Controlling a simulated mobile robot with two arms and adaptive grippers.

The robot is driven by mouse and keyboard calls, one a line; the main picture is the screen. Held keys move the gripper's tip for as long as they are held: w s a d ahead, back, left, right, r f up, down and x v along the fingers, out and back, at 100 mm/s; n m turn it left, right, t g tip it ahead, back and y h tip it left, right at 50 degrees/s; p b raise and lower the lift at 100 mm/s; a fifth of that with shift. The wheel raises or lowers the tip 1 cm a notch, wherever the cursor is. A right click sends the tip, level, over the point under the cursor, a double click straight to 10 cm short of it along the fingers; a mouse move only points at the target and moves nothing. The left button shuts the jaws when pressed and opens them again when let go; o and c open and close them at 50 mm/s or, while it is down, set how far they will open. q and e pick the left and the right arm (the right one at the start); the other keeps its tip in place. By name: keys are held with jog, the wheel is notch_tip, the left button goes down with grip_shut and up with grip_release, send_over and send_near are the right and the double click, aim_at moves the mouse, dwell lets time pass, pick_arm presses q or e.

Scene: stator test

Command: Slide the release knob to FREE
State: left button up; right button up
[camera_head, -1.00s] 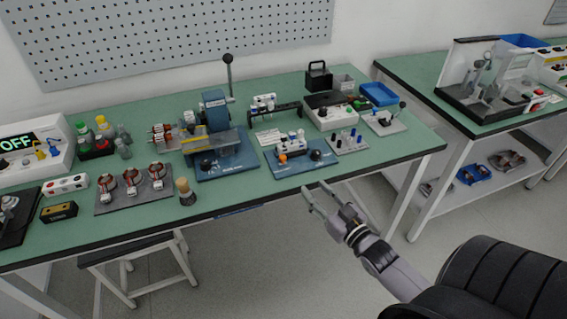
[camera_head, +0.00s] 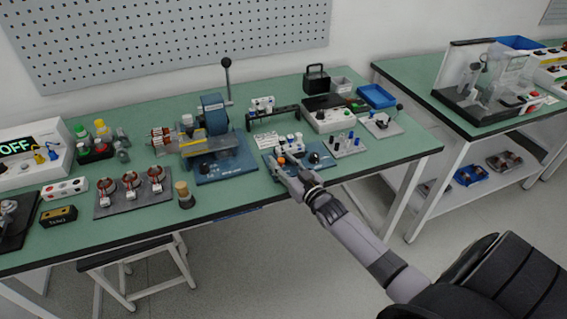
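A blue base plate (camera_head: 324,166) lies near the bench's front edge, right of centre. It carries a white block with small posts (camera_head: 289,145), an orange knob (camera_head: 281,161) at the left and a black knob (camera_head: 314,158) at the right. Which one is the release knob, and any FREE marking, is too small to tell. My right gripper (camera_head: 281,165) is over the plate's front left corner, close to the orange knob; contact cannot be told. Its fingers look apart with nothing between them, and they hide part of the plate. My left gripper is out of view.
Left of the plate stands a blue lever press (camera_head: 214,115) with its own black knob. A grey tray with several pins (camera_head: 345,147) is close on the right. A brush (camera_head: 184,195) stands at the front edge. A black rack (camera_head: 272,117) is behind.

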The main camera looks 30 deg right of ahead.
jog(key=shift+c, duration=0.6)
grip_shut()
